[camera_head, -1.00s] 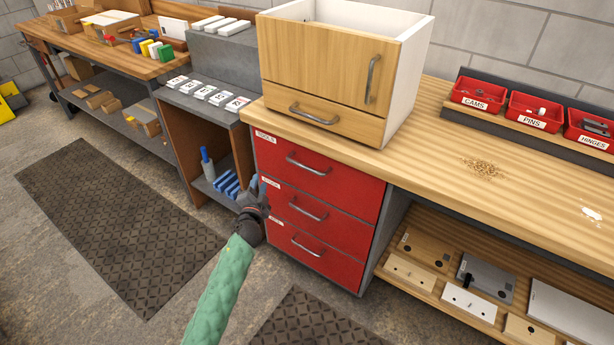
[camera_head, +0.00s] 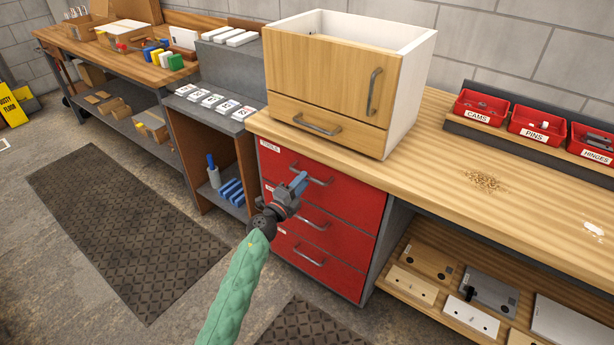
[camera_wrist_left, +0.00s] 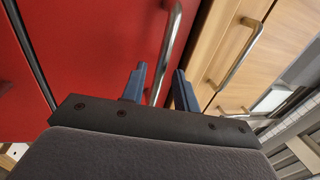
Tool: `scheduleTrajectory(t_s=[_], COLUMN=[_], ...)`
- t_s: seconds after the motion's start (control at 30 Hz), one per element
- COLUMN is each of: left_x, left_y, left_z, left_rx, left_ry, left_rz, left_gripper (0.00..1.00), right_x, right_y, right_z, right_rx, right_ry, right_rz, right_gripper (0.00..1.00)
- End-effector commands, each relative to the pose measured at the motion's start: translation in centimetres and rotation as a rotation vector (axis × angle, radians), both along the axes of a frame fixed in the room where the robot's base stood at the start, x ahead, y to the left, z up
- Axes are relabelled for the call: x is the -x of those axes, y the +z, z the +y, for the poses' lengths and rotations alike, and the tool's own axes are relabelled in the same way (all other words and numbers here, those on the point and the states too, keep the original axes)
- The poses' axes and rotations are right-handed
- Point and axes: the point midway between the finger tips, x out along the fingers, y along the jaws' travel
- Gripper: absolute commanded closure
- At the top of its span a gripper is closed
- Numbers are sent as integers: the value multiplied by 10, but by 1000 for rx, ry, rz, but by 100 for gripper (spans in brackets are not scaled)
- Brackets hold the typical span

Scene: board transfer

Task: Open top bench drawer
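The top bench drawer (camera_head: 345,190) is the uppermost of three red drawers under the wooden bench top, and it is closed flush. Its silver bar handle (camera_head: 322,181) is partly covered by my left gripper (camera_head: 299,180). The gripper's blue fingers are up at the handle in the head view. In the left wrist view the two fingers (camera_wrist_left: 160,88) stand apart, and the handle (camera_wrist_left: 172,35) runs down to the gap between them against the red front (camera_wrist_left: 90,50). I cannot tell whether they touch it. My right gripper is not in view.
A wooden cabinet (camera_head: 330,80) with its own handles stands on the bench above the drawers. Two lower red drawers (camera_head: 320,258) are closed. Left is an open cubby with blue items (camera_head: 230,190). Red bins (camera_head: 535,125) sit at the right. A dark mat (camera_head: 125,230) lies on the floor.

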Motion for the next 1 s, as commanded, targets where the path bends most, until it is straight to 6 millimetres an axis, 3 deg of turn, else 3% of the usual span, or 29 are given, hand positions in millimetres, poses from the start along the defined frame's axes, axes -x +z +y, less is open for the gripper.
scheduleTrajectory(t_s=[0.23, 0.6, 0.77, 1.0], left_x=[-21, -25, -24, -24], left_y=[6, 6, 6, 6], left_z=[-15, -18, -18, -17], left_rx=[2, 1, 1, 1], left_ry=[1, 1, 1, 1], left_rz=[0, 1, 1, 1], left_gripper=[70, 70, 100, 100], right_x=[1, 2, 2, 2], right_y=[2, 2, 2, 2], right_z=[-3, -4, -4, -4], right_rx=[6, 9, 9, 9], right_ry=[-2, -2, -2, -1], right_rz=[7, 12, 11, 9], right_gripper=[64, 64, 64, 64])
